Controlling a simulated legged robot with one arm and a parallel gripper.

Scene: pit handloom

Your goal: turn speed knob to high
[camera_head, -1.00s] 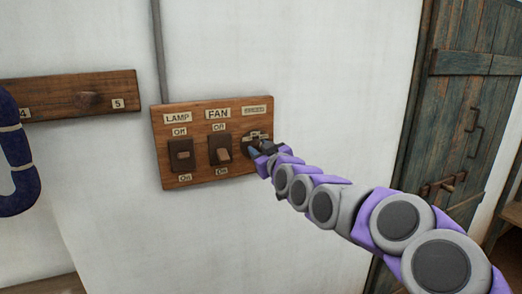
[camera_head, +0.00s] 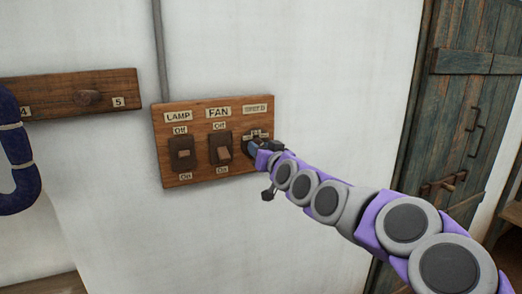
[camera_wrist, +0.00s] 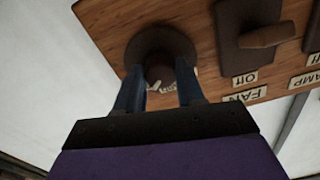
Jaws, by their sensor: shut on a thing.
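The speed knob (camera_wrist: 160,50) is a dark round knob on the right side of the wooden switch panel (camera_head: 196,182). In the head view it is mostly hidden behind my gripper (camera_head: 260,146). In the wrist view my gripper (camera_wrist: 160,85) has its two fingers on either side of the knob's raised middle, shut on it. The speed label (camera_head: 255,109) is above the knob, and its small setting marks are too blurred to read.
The fan switch (camera_head: 221,150) and lamp switch (camera_head: 182,153) are just left of the knob. A peg rail (camera_head: 60,104) with a blue coil (camera_head: 22,180) hangs at the left. A wooden door (camera_head: 455,110) stands at the right.

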